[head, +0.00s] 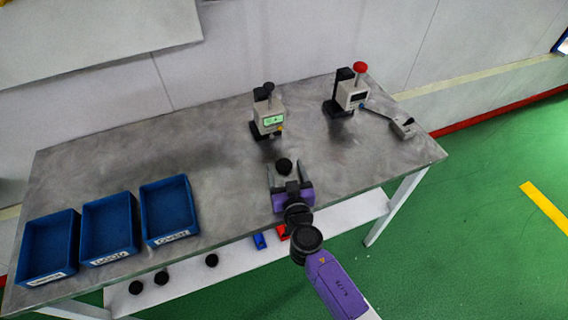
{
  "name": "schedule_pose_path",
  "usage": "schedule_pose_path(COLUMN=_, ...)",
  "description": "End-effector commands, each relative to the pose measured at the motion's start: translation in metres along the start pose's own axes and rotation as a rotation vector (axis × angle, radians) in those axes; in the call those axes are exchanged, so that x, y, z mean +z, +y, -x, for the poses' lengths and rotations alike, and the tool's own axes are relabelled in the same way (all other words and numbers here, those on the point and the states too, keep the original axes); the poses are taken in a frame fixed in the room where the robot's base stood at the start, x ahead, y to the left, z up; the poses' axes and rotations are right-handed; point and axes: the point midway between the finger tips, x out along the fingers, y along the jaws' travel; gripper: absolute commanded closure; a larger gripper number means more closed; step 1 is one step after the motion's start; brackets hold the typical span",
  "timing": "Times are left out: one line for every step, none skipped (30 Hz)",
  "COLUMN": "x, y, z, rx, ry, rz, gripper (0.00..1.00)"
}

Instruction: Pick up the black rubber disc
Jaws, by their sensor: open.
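A black rubber disc (284,165) shows as a small dark round shape near the front edge of the metal table. My gripper (283,172) is open, reaching over the table's front edge from below in the picture. The disc appears between or just beyond its fingertips. I cannot tell whether the fingers touch it, or how high they are above the table. More dark round pieces (211,260) show lower left, at the level of the shelf under the table.
Three blue bins (167,239) stand at the table's left. A device with a green screen (269,119) and one with a red knob (360,68) stand toward the back. A blue item (259,241) and a red item (282,232) are below the front edge. The table's middle left is clear.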

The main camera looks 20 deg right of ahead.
Motion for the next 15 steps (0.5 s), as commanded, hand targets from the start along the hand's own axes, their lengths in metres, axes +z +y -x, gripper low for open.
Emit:
schedule_pose_path(x=0.0003, y=0.0002, z=-0.001, rx=0.0, ry=-0.001, rz=0.001, gripper=0.29)
schedule_pose_path(x=0.0005, y=0.0002, z=-0.0012, rx=0.0, ry=-0.001, rz=0.001, gripper=0.29)
schedule_pose_path(x=0.0006, y=0.0002, z=-0.0011, rx=0.0, ry=-0.001, rz=0.001, gripper=0.29)
schedule_pose_path(x=0.0006, y=0.0003, z=-0.001, rx=0.0, ry=-0.001, rz=0.001, gripper=0.29)
schedule_pose_path(x=0.0006, y=0.0002, z=-0.001, rx=0.0, ry=-0.001, rz=0.0, gripper=0.29)
schedule_pose_path(x=0.0005, y=0.0002, z=-0.0009, rx=0.0, ry=0.0, rz=0.0, gripper=0.29)
schedule_pose_path(x=0.0005, y=0.0002, z=-0.0009, rx=0.0, ry=0.0, rz=0.0, gripper=0.33)
schedule_pose_path(x=0.0005, y=0.0002, z=-0.0009, rx=0.0, ry=0.0, rz=0.0, gripper=0.39)
schedule_pose_path(x=0.0004, y=0.0002, z=-0.0009, rx=0.0, ry=0.0, rz=0.0, gripper=0.47)
schedule_pose_path(x=0.0005, y=0.0002, z=-0.0008, rx=0.0, ry=0.0, rz=0.0, gripper=0.53)
schedule_pose_path(x=0.0004, y=0.0002, z=-0.0008, rx=0.0, ry=0.0, rz=0.0, gripper=0.59)
schedule_pose_path(x=0.0004, y=0.0002, z=-0.0008, rx=0.0, ry=0.0, rz=0.0, gripper=0.66)
schedule_pose_path(x=0.0004, y=0.0002, z=-0.0008, rx=0.0, ry=0.0, rz=0.0, gripper=0.72)
schedule_pose_path(x=0.0004, y=0.0002, z=-0.0008, rx=0.0, ry=0.0, rz=0.0, gripper=0.78)
schedule_pose_path(x=0.0004, y=0.0002, z=-0.0008, rx=0.0, ry=0.0, rz=0.0, gripper=0.86)
